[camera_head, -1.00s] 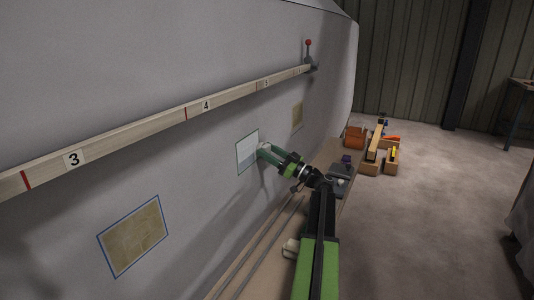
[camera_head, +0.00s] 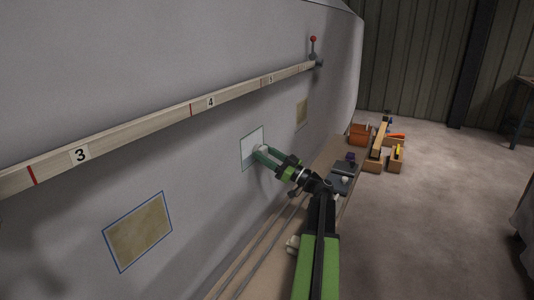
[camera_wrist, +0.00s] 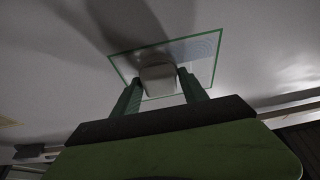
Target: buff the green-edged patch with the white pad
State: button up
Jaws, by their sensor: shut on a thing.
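The green-edged patch (camera_head: 248,152) is a pale square on the grey hull wall, below the numbered rail. It also shows in the wrist view (camera_wrist: 200,50), with a green outline, a light surface and faint curved bluish marks at its right side. My gripper (camera_head: 262,152) is shut on the white pad (camera_wrist: 158,76), one green finger on each side of it. The pad is in front of the patch, over its lower middle in the wrist view, and looks to be at or against the surface. Whether it touches is hard to tell.
A blue-edged tan patch (camera_head: 138,232) is at the lower left of the wall, and another tan patch (camera_head: 302,112) is farther along. The wooden rail (camera_head: 140,130) juts above. A bench (camera_head: 262,240) runs below, with an orange box (camera_head: 359,133) at its far end.

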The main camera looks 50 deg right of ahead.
jog(key=shift+s+a, duration=0.35)
jog(key=shift+a, duration=1.1)
jog(key=shift+s+a, duration=0.35)
jog(key=shift+a, duration=1.05)
jog(key=shift+s+a, duration=0.35)
jog(key=shift+a, duration=1.1)
jog(key=o, duration=0.6)
jog(key=c, duration=0.6)
jog(key=shift+d, duration=0.1)
jog(key=shift+s+d, duration=0.1)
jog(key=shift+s, duration=0.45)
jog(key=shift+s+d+r, duration=0.1)
jog(key=shift+s+d, duration=0.1)
jog(key=shift+s, duration=0.6)
jog(key=shift+s+d+f, duration=0.1)
jog(key=shift+s+d, duration=0.1)
jog(key=shift+s, duration=0.6)
jog(key=shift+s+d+r, duration=0.1)
jog(key=shift+s+d, duration=0.1)
jog(key=shift+s, duration=0.6)
jog(key=shift+s+d, duration=0.2)
jog(key=shift+s, duration=0.6)
jog(key=shift+s+d, duration=0.2)
jog(key=shift+s, duration=0.65)
jog(key=shift+s+d, duration=0.2)
jog(key=shift+s, duration=0.6)
